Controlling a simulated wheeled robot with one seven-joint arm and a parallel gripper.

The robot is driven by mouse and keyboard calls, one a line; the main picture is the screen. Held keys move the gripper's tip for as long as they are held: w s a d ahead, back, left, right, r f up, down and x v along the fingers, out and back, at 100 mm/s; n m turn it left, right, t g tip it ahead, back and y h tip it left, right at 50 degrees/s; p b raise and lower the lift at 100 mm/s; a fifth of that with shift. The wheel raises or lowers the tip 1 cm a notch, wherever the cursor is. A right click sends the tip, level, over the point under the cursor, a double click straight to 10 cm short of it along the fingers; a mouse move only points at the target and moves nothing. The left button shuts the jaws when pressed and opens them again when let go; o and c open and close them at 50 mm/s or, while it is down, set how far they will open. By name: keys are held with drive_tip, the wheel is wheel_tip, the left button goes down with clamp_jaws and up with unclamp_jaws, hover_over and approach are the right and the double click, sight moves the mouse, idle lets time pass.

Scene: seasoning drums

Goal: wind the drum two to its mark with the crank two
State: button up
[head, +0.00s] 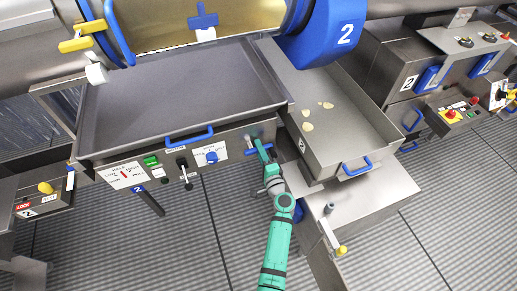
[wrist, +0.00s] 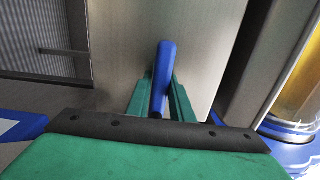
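Drum two (head: 335,32) is the blue-rimmed drum marked 2 at the top, with a golden inside. A crank with a grey arm and yellow knob (head: 341,250) stands on the low steel step at lower right; I take it for crank two. My gripper (head: 258,149) is at a blue T-shaped handle (head: 250,152) on the panel front, well away from that crank. In the wrist view the blue handle (wrist: 163,75) lies between my green fingers, which look shut on it. The drum's mark cannot be made out.
A wide grey tray (head: 180,95) lies below the drum. A steel bin (head: 345,115) with a few pale pieces stands to its right. A gauge panel (head: 124,175) and levers line the front. A lock box (head: 42,200) is at left. Striped floor is clear in front.

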drive_tip(key=o, duration=0.3)
drive_tip(key=v, duration=1.1)
idle(0.3)
